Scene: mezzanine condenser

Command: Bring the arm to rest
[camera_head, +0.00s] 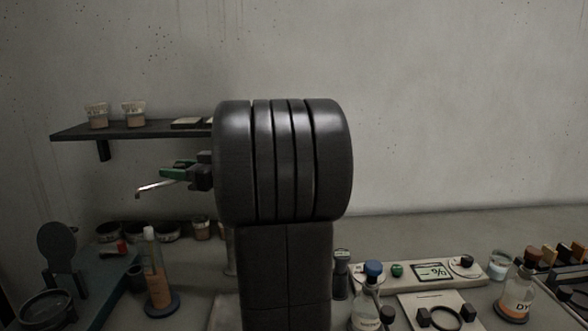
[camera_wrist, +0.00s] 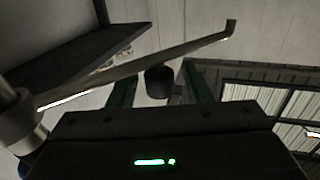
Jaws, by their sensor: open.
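My gripper (camera_head: 170,174) shows in the head view at the left of my thick dark arm link, in front of the wall and below the shelf. Only part of it shows; the arm hides the rest. In the wrist view its two green fingers (camera_wrist: 160,84) stand apart. A dark rounded piece shows between them, and I cannot tell whether it touches either finger. A bent metal rod (camera_wrist: 140,68) crosses in front of the fingers; it also shows beside the gripper in the head view (camera_head: 160,186). I cannot tell what the rod belongs to.
A dark wall shelf (camera_head: 140,130) holds two small jars. The bench carries an orange-filled cylinder (camera_head: 158,285) at left. At right are a blue-capped bottle (camera_head: 371,290), a panel with a display (camera_head: 433,271) and a dye bottle (camera_head: 518,294). The upper right wall is clear.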

